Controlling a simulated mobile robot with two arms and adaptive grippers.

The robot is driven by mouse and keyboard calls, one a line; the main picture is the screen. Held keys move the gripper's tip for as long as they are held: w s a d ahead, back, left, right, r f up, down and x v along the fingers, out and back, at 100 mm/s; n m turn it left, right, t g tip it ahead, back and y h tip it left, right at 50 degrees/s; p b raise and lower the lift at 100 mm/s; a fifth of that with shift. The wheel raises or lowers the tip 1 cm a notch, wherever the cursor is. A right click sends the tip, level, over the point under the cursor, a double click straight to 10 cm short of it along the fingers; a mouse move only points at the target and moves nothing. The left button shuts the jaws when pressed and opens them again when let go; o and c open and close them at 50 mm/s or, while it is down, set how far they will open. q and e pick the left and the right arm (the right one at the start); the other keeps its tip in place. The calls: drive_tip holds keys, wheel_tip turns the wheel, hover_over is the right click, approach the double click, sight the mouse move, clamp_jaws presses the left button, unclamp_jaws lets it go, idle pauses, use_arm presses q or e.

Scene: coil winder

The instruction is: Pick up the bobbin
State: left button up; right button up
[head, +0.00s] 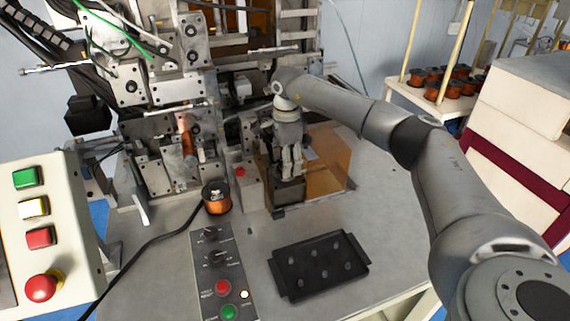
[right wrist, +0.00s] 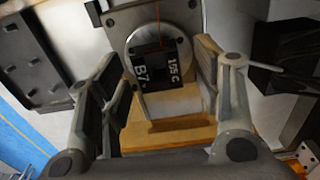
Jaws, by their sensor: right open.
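In the right wrist view, a round pale disc with a black square part labelled "155 C" and "B7" (right wrist: 158,66), which I take to be the bobbin, sits in front of a grey plate. A thin orange line runs above it. My right gripper (right wrist: 155,80) is open, with its fingers either side of this part; I cannot tell whether they touch it. In the head view the right gripper (head: 291,165) points down over the dark fixture (head: 287,191), and its fingers and the fixture hide the labelled part. My left gripper is not in view.
A copper-wound spool (head: 217,198) stands on the table left of the gripper. A black tray (head: 319,266) lies in front. An orange translucent panel (head: 330,155) is beside the fixture. The control box (head: 40,232) and button panel (head: 218,265) are to the left. The right tabletop is clear.

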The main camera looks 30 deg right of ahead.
drive_tip(key=c, duration=1.1)
drive_tip(key=shift+o, duration=0.2)
drive_tip(key=shift+r, duration=0.15)
drive_tip(key=shift+r+b, duration=0.3)
drive_tip(key=shift+r, duration=0.25)
wheel_tip(320, 180, up, 17)
drive_tip(key=b, duration=0.3)
drive_tip(key=shift+f, duration=0.15)
drive_tip(key=shift+f, duration=0.1)
